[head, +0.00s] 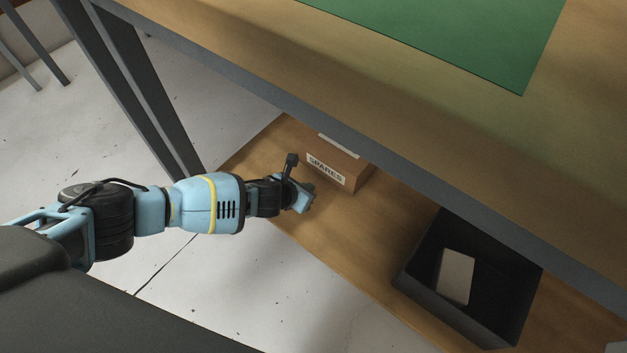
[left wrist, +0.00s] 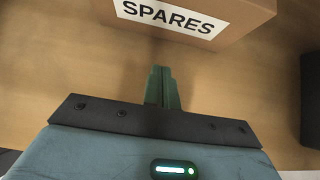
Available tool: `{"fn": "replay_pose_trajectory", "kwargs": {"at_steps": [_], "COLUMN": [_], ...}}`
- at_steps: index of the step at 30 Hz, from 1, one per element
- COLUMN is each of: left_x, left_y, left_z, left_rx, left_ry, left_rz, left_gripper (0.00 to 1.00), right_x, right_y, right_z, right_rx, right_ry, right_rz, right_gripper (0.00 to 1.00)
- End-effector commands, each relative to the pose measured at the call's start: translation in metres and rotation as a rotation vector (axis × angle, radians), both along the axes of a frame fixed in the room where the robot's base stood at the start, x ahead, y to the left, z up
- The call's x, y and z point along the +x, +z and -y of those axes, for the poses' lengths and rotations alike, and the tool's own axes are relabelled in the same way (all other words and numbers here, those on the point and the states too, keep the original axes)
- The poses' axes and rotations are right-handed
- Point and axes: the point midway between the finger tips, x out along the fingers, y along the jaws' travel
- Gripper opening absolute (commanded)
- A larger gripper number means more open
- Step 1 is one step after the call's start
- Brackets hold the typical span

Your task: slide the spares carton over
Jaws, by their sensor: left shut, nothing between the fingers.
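The spares carton (head: 338,172) is a brown box with a white SPARES label on its front face. It stands on the wooden lower shelf (head: 290,222) under the table, and the table edge hides part of its top. My left gripper (head: 308,194) is at the shelf's front edge, just before the carton's left front side. In the left wrist view its green fingers (left wrist: 162,88) are shut and empty, pointing at the carton (left wrist: 240,14) below the label. A small gap of shelf seems to lie between fingertips and carton. My right gripper is out of view.
A black open bin (head: 457,318) with a pale flat item (head: 456,277) inside stands to the right on the same shelf. Bare shelf lies between carton and bin. The tabletop (head: 420,60) with a green mat (head: 470,30) overhangs the shelf. A grey table leg (head: 135,85) stands at left.

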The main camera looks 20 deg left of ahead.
Motion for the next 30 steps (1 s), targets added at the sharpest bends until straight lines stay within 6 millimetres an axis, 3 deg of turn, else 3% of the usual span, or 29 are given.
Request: {"fn": "replay_pose_trajectory", "kwargs": {"at_steps": [3,12,30], "left_x": [-0.015,-0.045,-0.054], "left_y": [0.021,0.050,0.055], "left_z": [-0.007,-0.017,-0.020], "left_rx": [0.002,0.003,0.001], "left_ry": [0.001,0.000,0.001], "left_rz": [0.002,0.001,-0.002], "left_gripper": [0.00,0.00,0.00], "right_x": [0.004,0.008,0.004], "right_y": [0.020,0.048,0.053], "right_z": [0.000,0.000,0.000], "right_rx": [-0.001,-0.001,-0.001], "right_ry": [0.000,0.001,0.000], "right_rz": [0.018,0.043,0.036], "right_gripper": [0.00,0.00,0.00]}}
